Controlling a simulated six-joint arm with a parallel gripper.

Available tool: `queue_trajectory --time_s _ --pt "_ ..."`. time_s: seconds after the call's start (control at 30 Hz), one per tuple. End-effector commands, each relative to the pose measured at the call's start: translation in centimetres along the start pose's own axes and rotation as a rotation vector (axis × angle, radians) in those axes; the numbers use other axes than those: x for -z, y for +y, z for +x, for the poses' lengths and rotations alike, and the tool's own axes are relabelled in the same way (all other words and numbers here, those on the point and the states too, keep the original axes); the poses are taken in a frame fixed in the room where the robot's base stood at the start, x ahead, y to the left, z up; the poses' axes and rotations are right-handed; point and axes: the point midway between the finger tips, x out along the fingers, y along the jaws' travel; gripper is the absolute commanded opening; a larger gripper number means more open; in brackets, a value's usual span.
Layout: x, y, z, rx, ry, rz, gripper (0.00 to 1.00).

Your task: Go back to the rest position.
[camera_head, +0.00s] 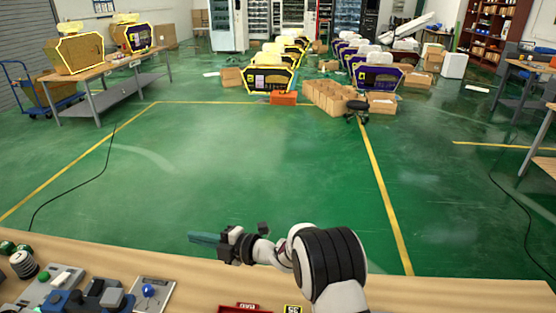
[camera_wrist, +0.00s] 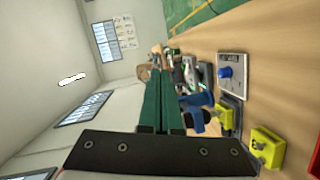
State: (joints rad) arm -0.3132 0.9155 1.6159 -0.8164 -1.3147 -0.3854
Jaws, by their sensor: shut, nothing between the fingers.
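My gripper (camera_head: 194,237) is over the wooden table near its far edge in the head view, with its teal fingers pointing left. In the wrist view the two green fingers of my gripper (camera_wrist: 164,84) lie side by side, shut, with nothing between them. They are raised clear of the tabletop. The white and black arm comes from the lower right of the head view.
The wooden table (camera_head: 80,258) carries controls at its left, among them a blue-knobbed plate (camera_head: 152,292). Yellow blocks (camera_wrist: 266,147) show in the wrist view. Open green floor (camera_head: 250,150) lies beyond.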

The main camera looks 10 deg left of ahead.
Motion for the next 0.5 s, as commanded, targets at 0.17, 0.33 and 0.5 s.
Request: queue_trajectory --time_s 0.17,0.33,0.5 --pt "-9.0 7.1 -14.3 -0.061 -0.750 0.535 0.00" --pt "-4.3 4.0 -31.2 -0.216 -1.322 1.196 0.00" --pt "9.3 -3.0 -39.6 -0.352 -1.667 1.881 0.00"
